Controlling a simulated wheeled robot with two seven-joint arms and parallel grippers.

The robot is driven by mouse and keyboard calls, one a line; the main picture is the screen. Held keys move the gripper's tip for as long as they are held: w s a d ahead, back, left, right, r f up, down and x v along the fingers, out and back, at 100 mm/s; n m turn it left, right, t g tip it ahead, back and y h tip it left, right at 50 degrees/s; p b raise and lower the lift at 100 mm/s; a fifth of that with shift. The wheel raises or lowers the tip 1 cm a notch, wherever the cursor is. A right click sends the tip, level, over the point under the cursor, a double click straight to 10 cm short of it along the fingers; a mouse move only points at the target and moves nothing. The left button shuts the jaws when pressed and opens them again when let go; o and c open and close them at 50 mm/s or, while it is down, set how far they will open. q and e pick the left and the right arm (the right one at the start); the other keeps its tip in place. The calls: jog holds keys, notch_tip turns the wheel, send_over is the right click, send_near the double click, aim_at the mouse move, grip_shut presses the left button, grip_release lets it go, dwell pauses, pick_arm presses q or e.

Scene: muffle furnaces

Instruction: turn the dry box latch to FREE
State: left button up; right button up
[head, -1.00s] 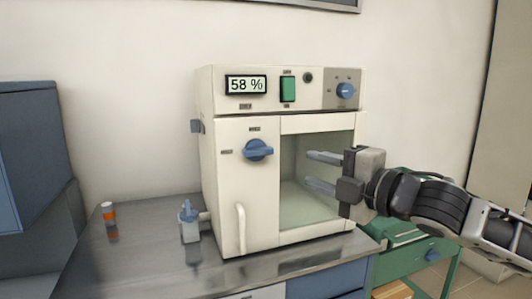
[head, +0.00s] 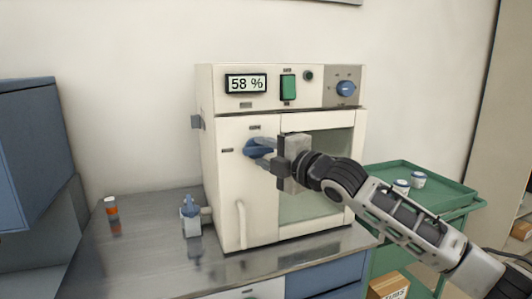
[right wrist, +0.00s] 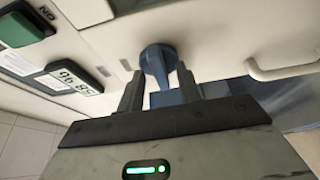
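The dry box (head: 240,185) is a cream cabinet on the metal bench, its door closed. Its blue latch knob (head: 256,149) is on the left of the door, its bar lying about level. Small labels above and left of it are too small to read. My right gripper (head: 266,153) is at the latch and partly covers it. In the right wrist view the knob (right wrist: 157,62) shows between the two separated fingertips (right wrist: 160,84), with a gap visible beside it. The right gripper is open; contact cannot be told. My left gripper is not in view.
The door handle (head: 241,222) is below the latch. A green cart (head: 440,190) holding jars is at the right.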

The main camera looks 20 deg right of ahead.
grip_shut()
jog(key=shift+f, duration=0.1)
jog(key=m+t, duration=0.1)
jog(key=m, duration=0.2)
jog(key=shift+f+b, duration=0.15)
jog(key=shift+b, duration=0.15)
jog(key=m, duration=0.2)
jog(key=m+t, duration=0.1)
jog(key=m, duration=0.1)
jog(key=shift+f+t+b, duration=0.15)
jog(key=shift+t+b, duration=0.15)
jog(key=shift+b, duration=0.05)
jog(key=m, duration=0.2)
jog(key=m+t+h, duration=0.1)
jog(key=m, duration=0.1)
jog(key=m+t+h, duration=0.1)
jog(key=m, duration=0.2)
jog(key=shift+a, duration=0.25)
jog(key=m+h+p, duration=0.1)
jog(key=m, duration=0.1)
jog(key=m+t+h, duration=0.1)
jog(key=m+h, duration=0.1)
jog(key=m, duration=0.1)
jog(key=m+h+p, duration=0.1)
jog(key=m, duration=0.2)
jog(key=shift+a+h+p, duration=0.15)
jog(key=shift+h+p, duration=0.15)
jog(key=shift+p, duration=0.05)
jog(key=shift+m, duration=0.4)
